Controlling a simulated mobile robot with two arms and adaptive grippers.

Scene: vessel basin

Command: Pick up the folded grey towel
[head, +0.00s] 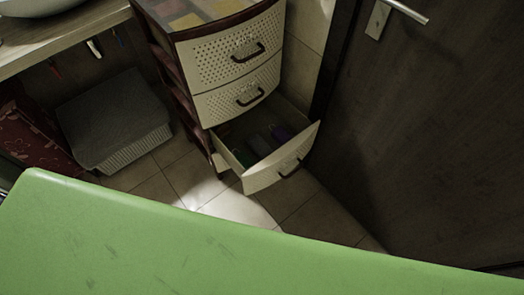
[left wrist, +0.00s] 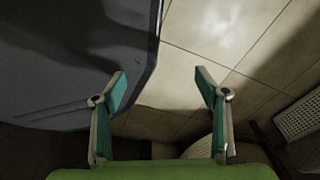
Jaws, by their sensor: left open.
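A dark greyish folded shape (head: 262,143) lies in the open bottom drawer (head: 268,178), between a green item (head: 242,154) and a purple item (head: 281,133). It may be the grey towel, but the drawer is too dark and small in the head view to be sure. My left gripper (left wrist: 158,76) shows in the left wrist view, its two teal-padded fingers spread apart with nothing between them. Tiled floor lies beyond the fingers. Neither gripper shows in the head view. A large green surface covers the bottom of that view and hides what is behind it.
The drawer unit (head: 228,62) has its upper drawers shut. A dark door (head: 430,120) stands at its right. A grey lidded basket (head: 115,118) sits on the floor at left, below a counter (head: 70,35). Bare tiles (head: 165,180) lie between basket and drawers.

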